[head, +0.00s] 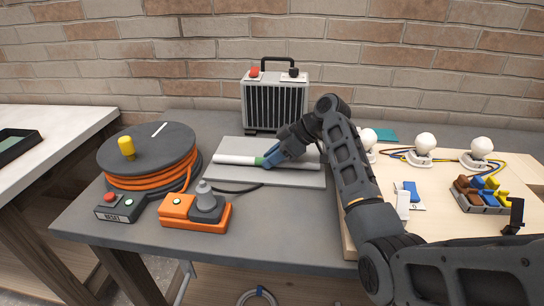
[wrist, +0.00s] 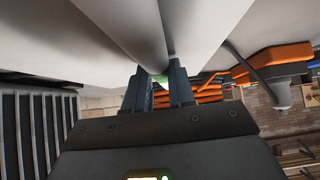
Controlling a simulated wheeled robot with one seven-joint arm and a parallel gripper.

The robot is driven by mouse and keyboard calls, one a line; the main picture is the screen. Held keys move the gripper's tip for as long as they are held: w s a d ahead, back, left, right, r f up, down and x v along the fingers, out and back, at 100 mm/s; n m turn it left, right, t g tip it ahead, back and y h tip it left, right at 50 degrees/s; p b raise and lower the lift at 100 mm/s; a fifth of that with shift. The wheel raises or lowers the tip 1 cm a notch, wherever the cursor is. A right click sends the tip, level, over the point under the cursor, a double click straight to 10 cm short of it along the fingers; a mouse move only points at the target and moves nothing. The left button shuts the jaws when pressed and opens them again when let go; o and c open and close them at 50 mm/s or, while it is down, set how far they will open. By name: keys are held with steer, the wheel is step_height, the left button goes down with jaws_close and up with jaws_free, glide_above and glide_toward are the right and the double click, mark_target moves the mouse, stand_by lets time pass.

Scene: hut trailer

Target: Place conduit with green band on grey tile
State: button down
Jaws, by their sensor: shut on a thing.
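The white conduit (head: 235,159) has a green band (head: 259,161) near its middle and lies level across the grey tile (head: 240,177). My gripper (head: 268,159) is shut on it just right of the band and hides part of it. I cannot tell whether the conduit touches the tile or is slightly above it. In the wrist view, the fingers (wrist: 160,90) close at the conduit, with a little green (wrist: 160,79) between them. Two pale tube-like shapes run up from there; I cannot tell whether both are conduit.
An orange cable reel (head: 150,160), a button box (head: 120,206) and an orange box with a grey knob (head: 195,211) stand to the left. A ribbed heater (head: 276,103) stands behind the tile. A wooden board (head: 430,220) with bulbs and connectors lies right.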

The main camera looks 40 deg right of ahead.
steer(key=shift+f+b, duration=0.3)
steer(key=shift+f, duration=0.1)
